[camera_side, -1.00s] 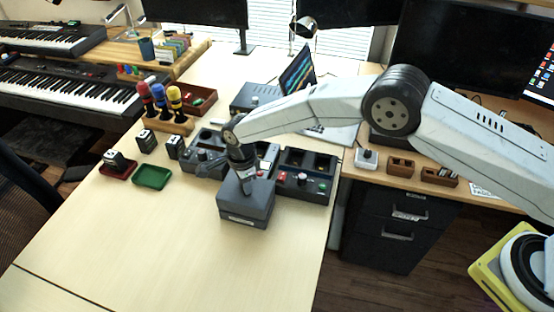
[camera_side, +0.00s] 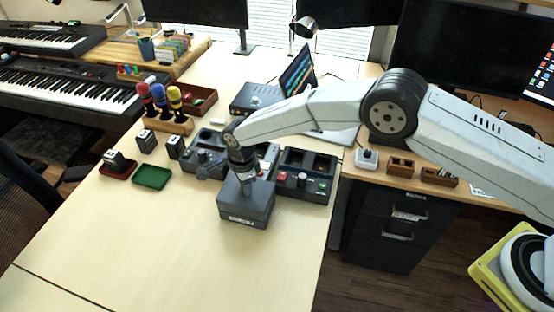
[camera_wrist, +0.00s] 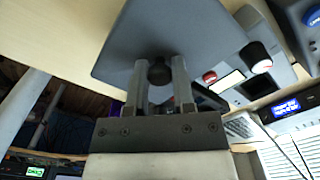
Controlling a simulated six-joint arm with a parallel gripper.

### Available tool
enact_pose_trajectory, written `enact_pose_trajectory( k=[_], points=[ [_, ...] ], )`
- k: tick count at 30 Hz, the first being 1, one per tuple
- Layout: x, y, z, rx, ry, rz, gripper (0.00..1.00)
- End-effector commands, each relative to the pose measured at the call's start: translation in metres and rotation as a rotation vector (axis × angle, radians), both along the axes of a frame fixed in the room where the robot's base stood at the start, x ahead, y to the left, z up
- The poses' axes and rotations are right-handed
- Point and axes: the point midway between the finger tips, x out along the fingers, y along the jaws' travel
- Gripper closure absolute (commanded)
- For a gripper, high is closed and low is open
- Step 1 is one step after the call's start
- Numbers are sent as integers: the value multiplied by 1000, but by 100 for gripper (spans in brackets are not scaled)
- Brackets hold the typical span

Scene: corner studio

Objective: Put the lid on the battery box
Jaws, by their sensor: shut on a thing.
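The battery box (camera_side: 246,218) is a dark grey box with a pale label on its front, standing on the table near the right edge. Its grey lid (camera_side: 232,196) lies over the top, lined up with the walls; I see no clear gap, but cannot tell if it is fully seated. In the wrist view the lid (camera_wrist: 165,30) is a flat grey plate with a round black knob (camera_wrist: 160,73). My gripper (camera_wrist: 159,68) is shut on this knob. It also shows in the side view (camera_side: 247,185), pointing down over the lid. The inside of the box is hidden.
Dark charger units (camera_side: 304,178) stand just behind the box. A green tray (camera_side: 151,176), a red tray (camera_side: 117,172) holding a battery, and other batteries are at left. A screwdriver rack (camera_side: 168,124) is further back. The table's front left is clear.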

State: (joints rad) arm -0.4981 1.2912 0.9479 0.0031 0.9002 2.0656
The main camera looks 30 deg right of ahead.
Motion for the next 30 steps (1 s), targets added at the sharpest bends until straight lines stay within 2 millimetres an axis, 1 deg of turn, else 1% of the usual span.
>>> enact_pose_trajectory(
  k=[10, 11, 12, 23, 30],
  points=[
    [0, 0, -5, 0, -1, 0, 100],
    [0, 0, -5, 0, -1, 0, 66],
    [0, 0, -5, 0, -1, 0, 55],
    [0, 0, -4, 0, 0, 0, 55],
    [0, 0, 6, 0, -1, 0, 55]
  ],
)
